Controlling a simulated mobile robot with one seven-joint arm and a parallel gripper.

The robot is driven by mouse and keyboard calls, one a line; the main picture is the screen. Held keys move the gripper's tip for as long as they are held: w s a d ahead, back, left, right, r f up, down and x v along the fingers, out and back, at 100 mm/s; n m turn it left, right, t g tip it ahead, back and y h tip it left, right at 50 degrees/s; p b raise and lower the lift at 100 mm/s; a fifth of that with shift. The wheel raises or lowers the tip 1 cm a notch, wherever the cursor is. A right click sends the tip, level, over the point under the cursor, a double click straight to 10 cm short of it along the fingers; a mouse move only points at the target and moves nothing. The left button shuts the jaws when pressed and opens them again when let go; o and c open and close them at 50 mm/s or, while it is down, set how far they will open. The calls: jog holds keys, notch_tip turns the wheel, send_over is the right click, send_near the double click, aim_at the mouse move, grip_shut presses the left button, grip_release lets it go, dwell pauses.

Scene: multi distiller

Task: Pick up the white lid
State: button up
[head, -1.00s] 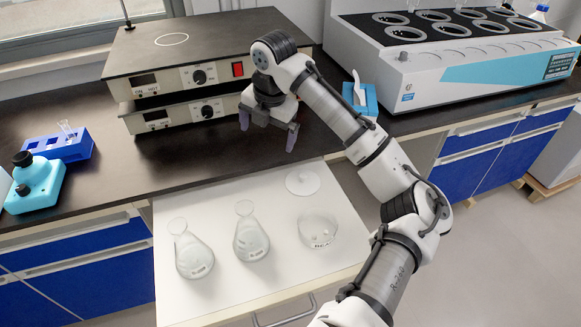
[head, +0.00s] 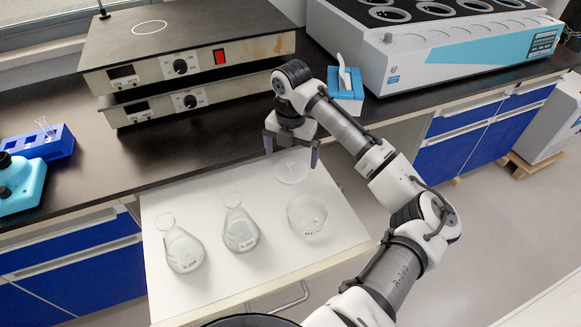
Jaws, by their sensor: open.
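The white lid (head: 291,169) is a round, pale disc with a small raised centre. It lies on the white surface of the pulled-out drawer (head: 190,305), near its back right part. My gripper (head: 291,157) is open and empty, with its fingers pointing down. In the head view the two fingers appear on either side of the lid's upper part. I cannot tell how high above the lid they are.
A clear glass dish (head: 306,217) stands just in front of the lid. Two conical flasks, one at the middle (head: 240,228) and one at left (head: 182,248), stand on the drawer. Stacked hot plates (head: 190,60) and a blue tissue box (head: 345,92) are on the black bench behind.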

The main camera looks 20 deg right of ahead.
aim_at(291, 162)
jog(key=shift+f, duration=1.85)
jog(key=c, duration=0.8)
jog(key=shift+r, duration=0.15)
